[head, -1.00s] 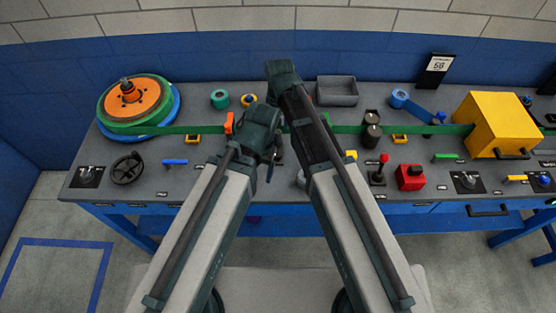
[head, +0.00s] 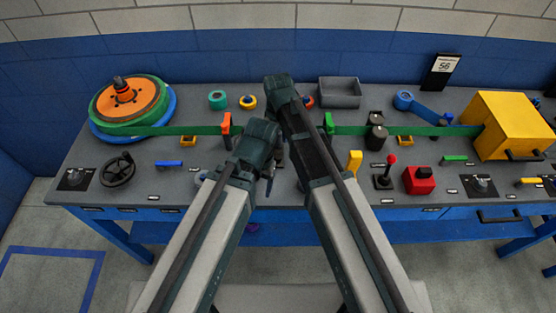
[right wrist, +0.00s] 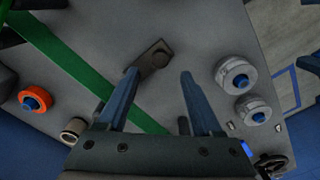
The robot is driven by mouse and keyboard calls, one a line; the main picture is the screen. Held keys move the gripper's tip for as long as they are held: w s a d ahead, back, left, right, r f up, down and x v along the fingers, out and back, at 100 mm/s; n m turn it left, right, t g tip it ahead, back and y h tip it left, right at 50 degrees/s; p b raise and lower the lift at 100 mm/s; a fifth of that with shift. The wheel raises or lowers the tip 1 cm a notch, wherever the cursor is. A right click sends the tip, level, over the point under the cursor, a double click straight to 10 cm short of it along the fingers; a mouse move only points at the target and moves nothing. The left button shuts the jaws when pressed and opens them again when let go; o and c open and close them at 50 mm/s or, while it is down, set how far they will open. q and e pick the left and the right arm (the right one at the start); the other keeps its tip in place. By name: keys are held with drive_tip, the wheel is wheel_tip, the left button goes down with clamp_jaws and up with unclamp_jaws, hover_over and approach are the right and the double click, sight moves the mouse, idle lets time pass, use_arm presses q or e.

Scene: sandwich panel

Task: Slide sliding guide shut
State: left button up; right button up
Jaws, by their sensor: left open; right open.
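A green strip (head: 185,130) runs from the spool across the bench, past an orange upright piece (head: 226,126) and a green upright piece (head: 329,124), toward a yellow box. I cannot tell which part is the sliding guide. My left gripper (head: 268,178) is open and low over the bench's front middle, apart from the orange piece. My right gripper (right wrist: 160,72) is open and empty in the right wrist view. A dark bar with a round knob (right wrist: 153,58) lies just beyond its fingertips. The green strip (right wrist: 85,70) passes left of it. My arms hide the strip's middle.
The spool (head: 125,95) is at the left and the yellow box (head: 505,125) at the right. Dark rollers (head: 376,135), a yellow lever (head: 354,162), a red-knobbed joystick (head: 388,172) and a red button box (head: 419,181) stand right of my arms. A grey tray (head: 339,92) is behind.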

sight(278, 156)
wheel_tip(278, 156, down, 7)
drive_tip(key=b, duration=0.5)
drive_tip(key=shift+r+b, duration=0.2)
drive_tip(key=shift+b, duration=0.1)
drive_tip(key=shift+c, duration=0.4)
clamp_jaws()
idle(0.5)
